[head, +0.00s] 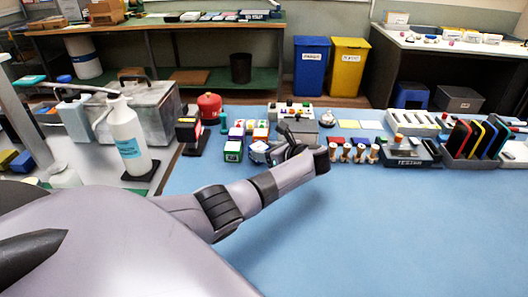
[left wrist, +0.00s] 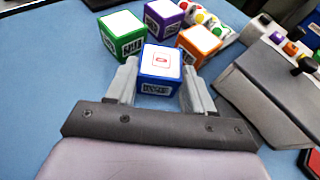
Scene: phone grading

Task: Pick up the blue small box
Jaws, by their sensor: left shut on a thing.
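The blue small box (left wrist: 158,62) has a white top with a red mark and a white label on its front. It sits between the two fingers of my left gripper (left wrist: 158,82), which is shut on it. In the head view the blue box (head: 257,154) shows at the end of my left gripper (head: 268,152), partly covered by it. Green (left wrist: 122,36), purple (left wrist: 164,18) and orange (left wrist: 198,44) boxes stand close behind it. Whether the blue box is clear of the table I cannot tell. My right gripper is not in view.
The blue table (head: 330,225) is clear at the front. Small wooden-looking pegs (head: 348,152) and a dark device (head: 403,150) stand right of the gripper. A white spray bottle (head: 126,140) and a red canister (head: 209,106) stand left.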

